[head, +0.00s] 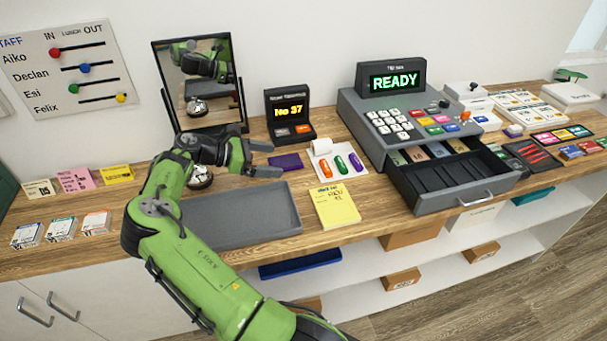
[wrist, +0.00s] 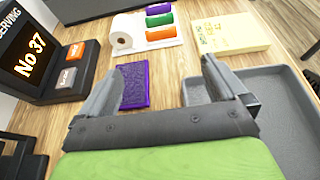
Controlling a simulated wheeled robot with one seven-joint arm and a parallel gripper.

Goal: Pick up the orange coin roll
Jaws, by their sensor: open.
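The orange coin roll (head: 324,169) lies on a white tray (head: 339,179) on the counter, left of a green roll (head: 341,164) and a purple roll (head: 357,161). In the wrist view, the orange roll (wrist: 160,33) is nearest to my gripper, with the green and purple rolls beyond it. My gripper (head: 271,159) is open and empty, above the counter and left of the white tray. In the wrist view, my gripper (wrist: 168,66) shows its two fingers spread wide, apart from the orange roll.
A purple pad (wrist: 136,85) lies before my gripper. A white paper roll (head: 322,146) sits by the coin rolls. A yellow notepad (head: 335,205) and grey tray (head: 285,228) lie nearer. The "No 37" display (head: 289,112) stands behind; the register's drawer (head: 470,195) is open at right.

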